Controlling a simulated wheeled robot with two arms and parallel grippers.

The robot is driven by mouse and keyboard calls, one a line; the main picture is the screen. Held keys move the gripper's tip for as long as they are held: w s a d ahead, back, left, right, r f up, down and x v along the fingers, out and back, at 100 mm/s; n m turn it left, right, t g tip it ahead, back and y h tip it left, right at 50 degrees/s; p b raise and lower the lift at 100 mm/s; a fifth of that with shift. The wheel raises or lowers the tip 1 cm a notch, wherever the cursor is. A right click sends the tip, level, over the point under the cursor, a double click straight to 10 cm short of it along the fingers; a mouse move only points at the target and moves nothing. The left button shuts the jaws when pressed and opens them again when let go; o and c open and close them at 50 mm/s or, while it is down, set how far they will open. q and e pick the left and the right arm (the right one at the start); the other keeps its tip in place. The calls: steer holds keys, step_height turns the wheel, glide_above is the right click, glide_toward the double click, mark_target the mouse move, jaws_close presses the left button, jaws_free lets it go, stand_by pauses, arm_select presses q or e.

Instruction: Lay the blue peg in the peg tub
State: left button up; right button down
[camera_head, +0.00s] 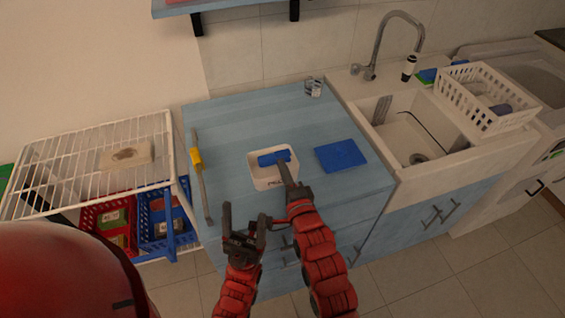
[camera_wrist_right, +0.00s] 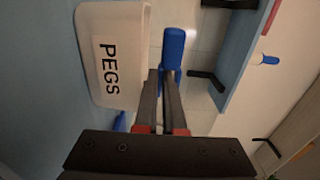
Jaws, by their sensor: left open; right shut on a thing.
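In the head view the peg overlaps the opening of the white peg tub (camera_head: 272,183). In the right wrist view, the peg (camera_wrist_right: 174,48) is at the fingertips and the tub (camera_wrist_right: 87,50), marked PEGS, lies to its left, so the peg looks held above the tub. The exact height cannot be told. My left gripper (camera_head: 244,216) is open and empty, in front of the counter and lower left of the tub.
A flat blue mat (camera_head: 341,155) lies right of the tub. A rod with a yellow block (camera_head: 196,158) lies along the counter's left edge. A small metal cup (camera_head: 313,88) stands at the back. The sink (camera_head: 412,135) is right, a white wire rack (camera_head: 75,165) left.

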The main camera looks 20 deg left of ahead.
steer(key=shift+f, duration=0.1)
steer(key=c, duration=0.9)
jaws_free()
steer(key=shift+c, duration=0.2)
steer(key=shift+f, duration=0.15)
steer(key=shift+s, duration=0.1)
